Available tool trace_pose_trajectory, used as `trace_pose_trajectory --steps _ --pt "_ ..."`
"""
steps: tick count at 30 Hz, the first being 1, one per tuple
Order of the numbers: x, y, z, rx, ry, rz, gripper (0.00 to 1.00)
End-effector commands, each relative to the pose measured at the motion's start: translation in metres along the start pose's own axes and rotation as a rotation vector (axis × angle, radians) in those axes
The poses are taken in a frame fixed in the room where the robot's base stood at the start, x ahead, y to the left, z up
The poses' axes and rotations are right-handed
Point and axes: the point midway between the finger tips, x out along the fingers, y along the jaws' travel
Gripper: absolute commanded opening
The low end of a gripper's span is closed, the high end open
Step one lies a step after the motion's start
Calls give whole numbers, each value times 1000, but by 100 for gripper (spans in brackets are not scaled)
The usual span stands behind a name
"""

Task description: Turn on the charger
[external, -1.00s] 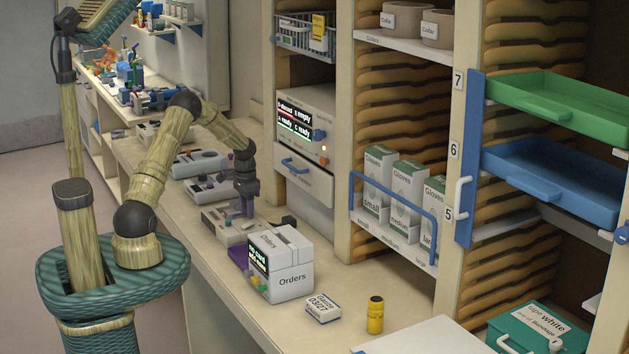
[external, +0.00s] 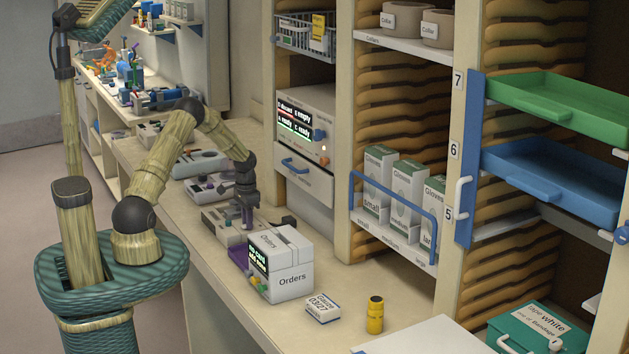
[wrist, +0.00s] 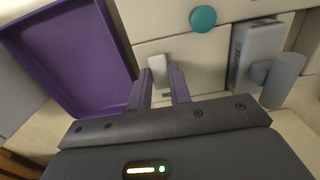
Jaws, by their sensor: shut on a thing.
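A beige charger-like device (external: 214,217) lies on the counter left of the Orders box. My gripper (external: 247,226) points down at it. In the wrist view, my purple fingers (wrist: 162,76) are closed about a small white switch or lever (wrist: 158,70) on the device's pale face (wrist: 180,48). A dark label below the switch is mostly hidden by the fingers. A teal knob (wrist: 203,18) sits above and to the right. I cannot tell the switch's position.
A purple tray (wrist: 70,50) is beside the device. A grey block with a cylinder (wrist: 257,50) is at its right. The white Orders box (external: 290,270) stands close to my gripper. A gauze box (external: 323,308) and yellow bottle (external: 375,315) stand farther right.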

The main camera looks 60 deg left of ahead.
Motion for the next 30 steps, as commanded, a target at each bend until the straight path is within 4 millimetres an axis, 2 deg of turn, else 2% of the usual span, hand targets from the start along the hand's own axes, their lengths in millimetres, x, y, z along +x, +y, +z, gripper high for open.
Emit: trace_pose_trajectory --steps 15,25,26,29,30 --pt "0 -1 -8 0 -199 -2 0" --pt "-1 -1 -8 -1 -209 -1 0" --pt "-1 -1 -8 -1 -209 -1 22" --pt "-1 -1 -7 -1 -209 -1 42" --pt "-1 -1 -7 -1 -209 -1 42"
